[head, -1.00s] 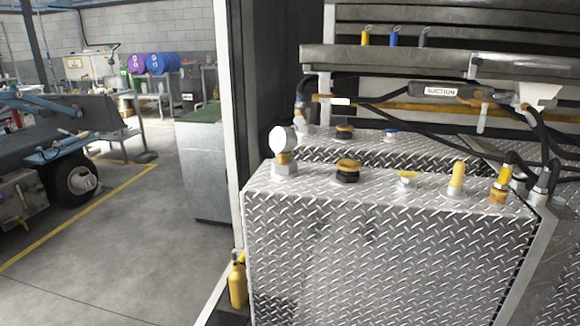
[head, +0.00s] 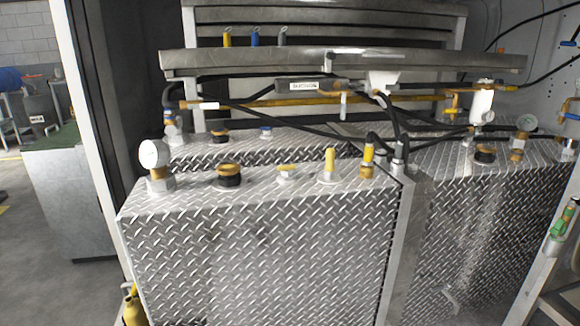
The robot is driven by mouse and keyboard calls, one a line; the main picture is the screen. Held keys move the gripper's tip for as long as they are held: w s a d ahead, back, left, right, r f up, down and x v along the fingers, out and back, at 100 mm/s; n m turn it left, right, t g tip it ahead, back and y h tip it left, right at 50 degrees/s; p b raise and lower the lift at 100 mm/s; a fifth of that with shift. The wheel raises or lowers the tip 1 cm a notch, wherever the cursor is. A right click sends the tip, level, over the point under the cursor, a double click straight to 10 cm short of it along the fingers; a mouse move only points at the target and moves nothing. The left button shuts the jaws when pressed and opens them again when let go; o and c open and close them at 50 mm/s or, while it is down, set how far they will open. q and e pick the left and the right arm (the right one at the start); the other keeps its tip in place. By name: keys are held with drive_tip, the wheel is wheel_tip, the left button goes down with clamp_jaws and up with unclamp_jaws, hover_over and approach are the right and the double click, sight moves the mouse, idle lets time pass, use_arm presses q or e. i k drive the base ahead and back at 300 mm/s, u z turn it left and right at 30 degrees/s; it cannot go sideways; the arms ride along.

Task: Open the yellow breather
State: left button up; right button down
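A diamond-plate tank (head: 260,240) stands in front of me in the head view. Along its top, left to right, are a black fitting with a yellow-brown cap (head: 229,172), a small silver fitting with a flat yellow top (head: 286,171), an upright yellow cylinder (head: 329,163) on a silver base, and a brass fitting with a yellow band (head: 367,160). I cannot tell for certain which yellow part is the breather. All of them look seated in the tank top. Neither of my grippers is in view.
A white gauge (head: 154,154) stands on the tank's left end. A rear tank (head: 240,146) and a right tank (head: 465,215) adjoin it. Black hoses and a metal shelf (head: 330,62) hang above. A ladder-like frame (head: 550,255) stands at right; open floor (head: 30,270) lies at left.

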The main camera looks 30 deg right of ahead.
sight(288, 172)
drive_tip(key=i, duration=0.95)
